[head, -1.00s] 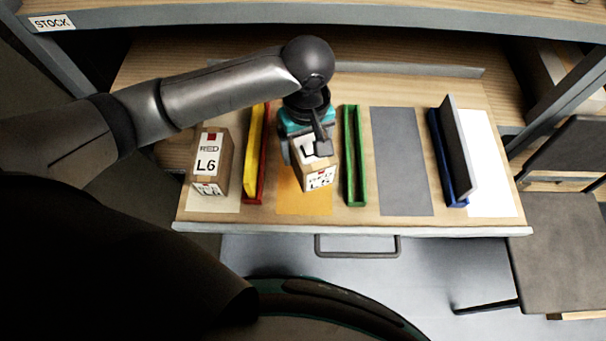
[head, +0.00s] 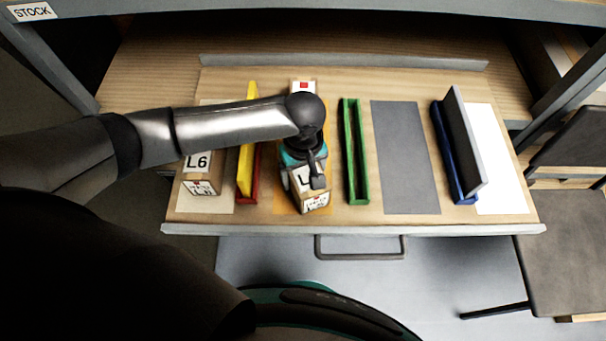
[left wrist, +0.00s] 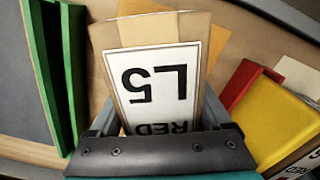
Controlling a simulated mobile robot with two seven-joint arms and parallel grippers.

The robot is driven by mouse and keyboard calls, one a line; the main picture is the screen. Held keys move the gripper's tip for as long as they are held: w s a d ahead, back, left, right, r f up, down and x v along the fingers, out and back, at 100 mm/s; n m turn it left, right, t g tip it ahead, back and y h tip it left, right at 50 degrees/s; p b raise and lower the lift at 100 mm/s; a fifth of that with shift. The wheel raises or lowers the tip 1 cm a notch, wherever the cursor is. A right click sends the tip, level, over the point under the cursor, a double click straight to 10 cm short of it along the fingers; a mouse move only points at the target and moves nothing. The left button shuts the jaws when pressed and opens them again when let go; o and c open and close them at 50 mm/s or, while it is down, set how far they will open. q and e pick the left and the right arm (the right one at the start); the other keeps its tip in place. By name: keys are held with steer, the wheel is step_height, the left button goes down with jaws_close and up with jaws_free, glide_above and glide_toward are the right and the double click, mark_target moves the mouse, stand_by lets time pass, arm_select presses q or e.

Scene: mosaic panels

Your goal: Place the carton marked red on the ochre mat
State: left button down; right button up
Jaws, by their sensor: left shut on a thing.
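My left gripper (head: 304,182) is shut on a brown carton (head: 317,201) with a white label reading L5. In the left wrist view, the carton's label (left wrist: 158,85) reads L5 and RED, upside down, between the fingers (left wrist: 160,112). The carton is over the front part of the ochre mat (head: 281,202); I cannot tell whether it touches it. The mat shows on both sides of the carton in the left wrist view (left wrist: 217,42). A second carton (head: 200,177), marked L6, stands on a cream mat at the left, partly behind my arm. My right gripper is not in view.
A red tray with a yellow panel (head: 246,150) stands left of the ochre mat, a green tray (head: 354,155) right of it. Farther right are a grey mat (head: 405,160), a blue tray with a grey panel (head: 465,145) and a white mat (head: 502,180). A white, red-marked surface (head: 303,87) shows behind my arm.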

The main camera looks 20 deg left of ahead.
arm_select(q)
steer(key=shift+r, duration=0.1)
jaws_free()
step_height(320, 180, up, 12)
steer(key=p, duration=0.4)
stand_by(0.4)
